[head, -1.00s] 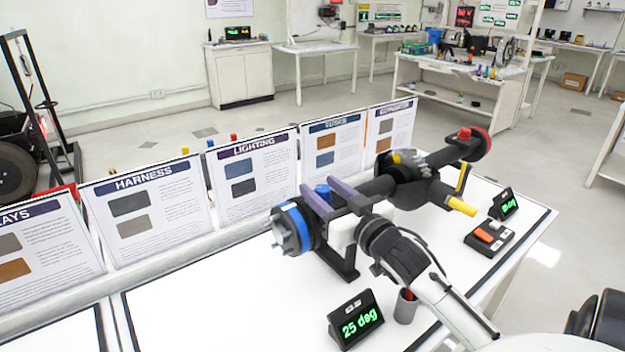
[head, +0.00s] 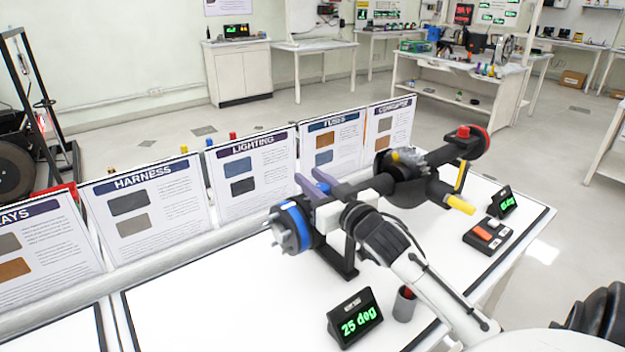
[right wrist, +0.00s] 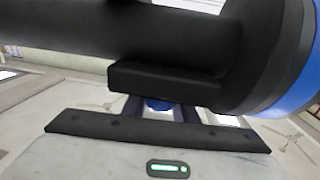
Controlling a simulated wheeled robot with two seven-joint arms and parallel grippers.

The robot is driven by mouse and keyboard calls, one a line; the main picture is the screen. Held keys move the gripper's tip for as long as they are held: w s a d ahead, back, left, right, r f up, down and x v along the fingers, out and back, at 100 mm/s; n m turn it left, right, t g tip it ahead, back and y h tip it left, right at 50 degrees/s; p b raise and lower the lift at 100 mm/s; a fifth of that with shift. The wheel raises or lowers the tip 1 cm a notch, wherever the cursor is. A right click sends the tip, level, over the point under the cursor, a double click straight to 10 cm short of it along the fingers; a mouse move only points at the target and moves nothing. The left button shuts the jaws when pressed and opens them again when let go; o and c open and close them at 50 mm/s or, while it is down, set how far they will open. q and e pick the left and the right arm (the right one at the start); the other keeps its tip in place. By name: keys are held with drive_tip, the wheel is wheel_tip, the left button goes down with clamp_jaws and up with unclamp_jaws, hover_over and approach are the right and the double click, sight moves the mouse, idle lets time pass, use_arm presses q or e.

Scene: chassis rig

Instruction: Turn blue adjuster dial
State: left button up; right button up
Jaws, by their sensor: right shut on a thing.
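The blue adjuster dial (head: 323,187) is a small blue knob on top of the dark axle assembly (head: 376,190), near its left end. My right gripper (head: 311,179) has its two purple fingers on either side of the dial and is shut on it. In the right wrist view the dial (right wrist: 158,105) shows as a small blue patch between the fingers, partly hidden by a dark bar. A display (head: 355,318) in front reads "25 deg" in green. My left gripper is not in view.
A hub with a blue ring (head: 297,227) forms the axle's near left end. A grey cup (head: 404,304) stands beside the display, close to my right forearm. Upright boards (head: 257,176) line the back edge. A button box (head: 488,235) sits at right. The white tabletop at left is clear.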

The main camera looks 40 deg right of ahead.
drive_tip(key=shift+a+r+n+y+p, duration=0.2)
drive_tip(key=shift+n+y+p, duration=0.45)
drive_tip(key=shift+y, duration=0.35)
drive_tip(key=shift+a+f+n+y+p, duration=0.1)
drive_tip(key=shift+a+n+y+p, duration=0.1)
drive_tip(key=shift+n+y+p, duration=0.5)
drive_tip(key=shift+a+f+y, duration=0.1)
drive_tip(key=shift+y, duration=0.6)
drive_tip(key=o, duration=1)
drive_tip(key=shift+o, duration=0.2)
wheel_tip(320, 180, up, 10)
